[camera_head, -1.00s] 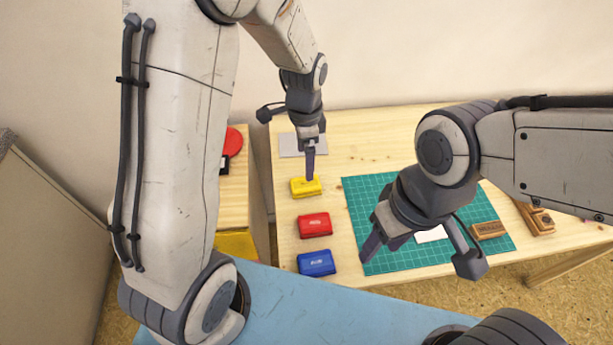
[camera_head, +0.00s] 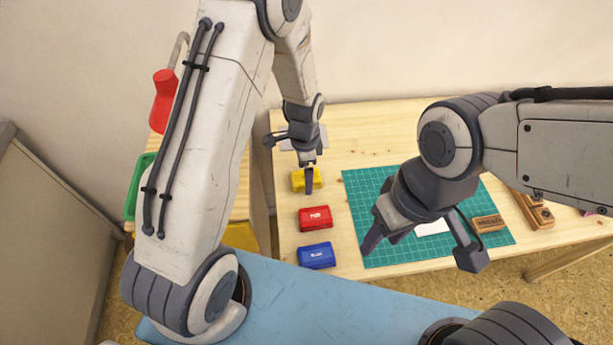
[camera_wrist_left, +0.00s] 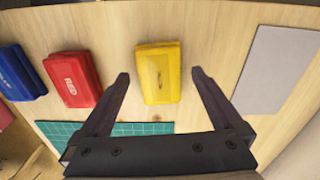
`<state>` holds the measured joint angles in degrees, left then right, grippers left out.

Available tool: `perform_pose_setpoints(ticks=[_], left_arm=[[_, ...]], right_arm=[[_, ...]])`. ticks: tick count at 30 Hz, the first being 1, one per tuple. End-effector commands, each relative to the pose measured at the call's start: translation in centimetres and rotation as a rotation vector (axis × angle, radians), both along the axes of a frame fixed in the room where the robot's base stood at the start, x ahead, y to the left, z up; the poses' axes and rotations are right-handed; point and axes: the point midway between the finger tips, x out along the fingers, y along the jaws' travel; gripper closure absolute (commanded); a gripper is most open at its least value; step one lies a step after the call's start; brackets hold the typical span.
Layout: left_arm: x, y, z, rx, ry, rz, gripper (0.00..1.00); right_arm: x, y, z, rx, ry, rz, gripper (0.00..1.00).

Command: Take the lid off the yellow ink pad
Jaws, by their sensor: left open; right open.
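The yellow ink pad (camera_head: 298,182) lies on the wooden table at the back of a column of pads, with its lid on. It also shows in the left wrist view (camera_wrist_left: 158,72). My left gripper (camera_head: 309,189) points down at the yellow pad and partly hides it. In the left wrist view the open fingers stand on either side of the pad, with a gap on each side. Whether the fingertips are at the pad's height, I cannot tell. My right gripper (camera_head: 383,240) is open and empty over the left part of the green mat.
A red pad (camera_head: 315,218) and a blue pad (camera_head: 316,256) lie in front of the yellow one. A green cutting mat (camera_head: 365,195) with a white card (camera_head: 432,228) and a wooden stamp (camera_head: 488,224) is to the right. A grey sheet (camera_wrist_left: 280,68) lies beyond the yellow pad.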

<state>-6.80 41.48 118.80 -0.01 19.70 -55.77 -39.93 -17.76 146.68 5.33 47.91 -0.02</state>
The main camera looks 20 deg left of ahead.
Motion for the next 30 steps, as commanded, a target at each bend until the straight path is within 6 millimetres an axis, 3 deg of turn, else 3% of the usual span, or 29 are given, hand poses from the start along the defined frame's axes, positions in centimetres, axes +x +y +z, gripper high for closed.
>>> perform_pose_setpoints(ticks=[2, 5, 9, 20, 28, 30], left_arm=[[0.0, 0.0, 0.0, 0.0, 0.0, 0.0, 0.0], [0.0, 0.0, 0.1, 0.0, 0.0, 0.0, 0.34], [0.0, 0.0, 0.1, 0.0, 0.0, 0.0, 0.88], [0.0, 0.0, 0.6, 0.0, -0.001, 0.0, 0.88], [0.2, 0.0, 4.4, -0.001, -0.007, 0.0, 0.88], [0.7, -1.6, 5.0, -0.001, -0.004, -0.007, 0.88]], right_arm=[[0.0, 0.0, 0.0, 0.0, 0.0, 0.0, 0.5], [0.0, 0.0, 0.0, 0.0, 0.0, 0.0, 0.5], [0.0, 0.0, 0.0, 0.0, 0.0, 0.0, 0.5], [0.0, 0.0, 0.0, 0.0, 0.0, 0.0, 0.5], [0.0, 0.0, -0.2, 0.0, 0.0, 0.0, 0.5], [0.0, 0.0, -0.4, 0.0, 0.0, 0.0, 0.5]])
